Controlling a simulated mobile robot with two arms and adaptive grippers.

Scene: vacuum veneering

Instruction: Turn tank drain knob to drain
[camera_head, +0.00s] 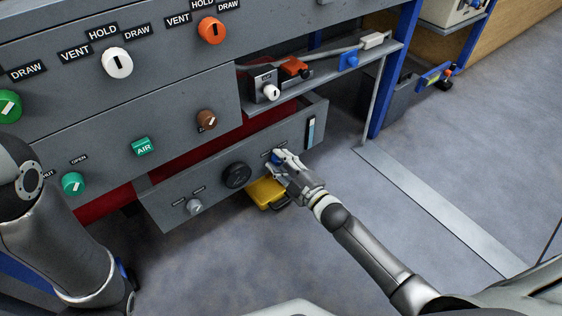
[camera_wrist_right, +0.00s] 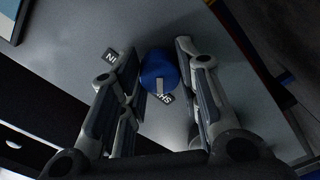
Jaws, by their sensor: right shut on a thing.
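A blue knob (camera_head: 276,158) is on the lower grey front panel (camera_head: 215,183), left of a narrow level window (camera_head: 311,132). My right gripper (camera_head: 281,160) reaches the knob from the front right and hides most of it in the head view. In the right wrist view the blue knob (camera_wrist_right: 160,72) is between the two fingers of my right gripper (camera_wrist_right: 158,85), which is shut on it. A white mark on the knob's face points towards a small label, partly covered. Another label (camera_wrist_right: 111,55) shows beside it; neither reads in full. My left arm is at the left edge; its gripper is out of view.
A black round knob (camera_head: 236,175) and a grey knob (camera_head: 194,206) share the lower panel. A yellow case (camera_head: 266,193) is on the floor below it. A brown knob (camera_head: 207,120) and green AIR button (camera_head: 142,146) are above. Open floor is at the right.

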